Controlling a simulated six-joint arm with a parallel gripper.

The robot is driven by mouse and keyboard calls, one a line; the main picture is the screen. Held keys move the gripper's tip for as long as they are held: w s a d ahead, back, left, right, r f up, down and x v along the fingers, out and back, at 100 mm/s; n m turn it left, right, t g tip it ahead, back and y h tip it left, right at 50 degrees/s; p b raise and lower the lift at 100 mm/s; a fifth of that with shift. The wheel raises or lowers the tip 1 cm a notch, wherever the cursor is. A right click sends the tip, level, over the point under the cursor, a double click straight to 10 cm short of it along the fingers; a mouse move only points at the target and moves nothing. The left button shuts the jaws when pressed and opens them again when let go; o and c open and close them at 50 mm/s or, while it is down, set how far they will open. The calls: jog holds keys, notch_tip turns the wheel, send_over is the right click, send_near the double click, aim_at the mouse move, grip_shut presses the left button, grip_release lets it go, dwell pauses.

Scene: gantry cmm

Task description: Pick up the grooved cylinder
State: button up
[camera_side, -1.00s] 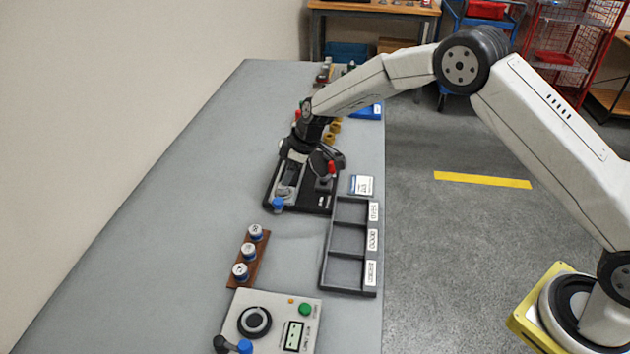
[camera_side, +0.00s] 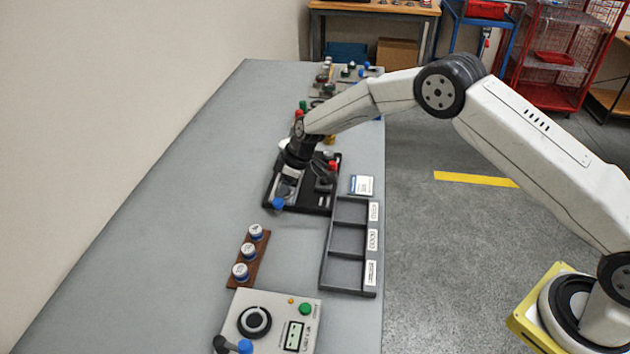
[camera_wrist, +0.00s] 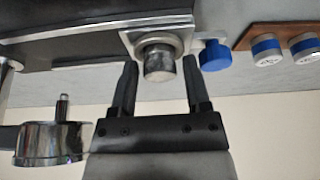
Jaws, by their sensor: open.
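A short metallic cylinder (camera_wrist: 158,66), likely the grooved cylinder, stands out of a square metal seat (camera_wrist: 122,36) in the wrist view. I cannot make out its groove. My gripper (camera_wrist: 161,72) is open, with one finger on each side of the cylinder in the picture. Gaps show between the cylinder and both fingers; I cannot tell how deep they reach around it. In the side view, my gripper (camera_side: 289,172) is over the black fixture base (camera_side: 312,207), and the cylinder is hidden or too small to tell.
A blue knob (camera_wrist: 215,56) is close beside the right finger. A round metal gauge-like part (camera_wrist: 50,143) is at lower left. A wooden rack (camera_side: 262,262) holds 3 white-topped pieces. A grey three-slot tray (camera_side: 328,262) and a control box (camera_side: 262,300) stand nearer. The bench's left side is clear.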

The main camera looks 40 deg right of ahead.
aim_at(278, 185)
grip_shut()
jog(key=shift+r, duration=0.2)
jog(key=shift+r, duration=1.45)
jog(key=s+d+r, duration=0.2)
jog(key=s+r, duration=0.7)
jog(key=s, duration=0.4)
jog(key=shift+s+d+r, duration=0.2)
jog(key=shift+s+r, duration=0.15)
jog(key=shift+s+f, duration=0.1)
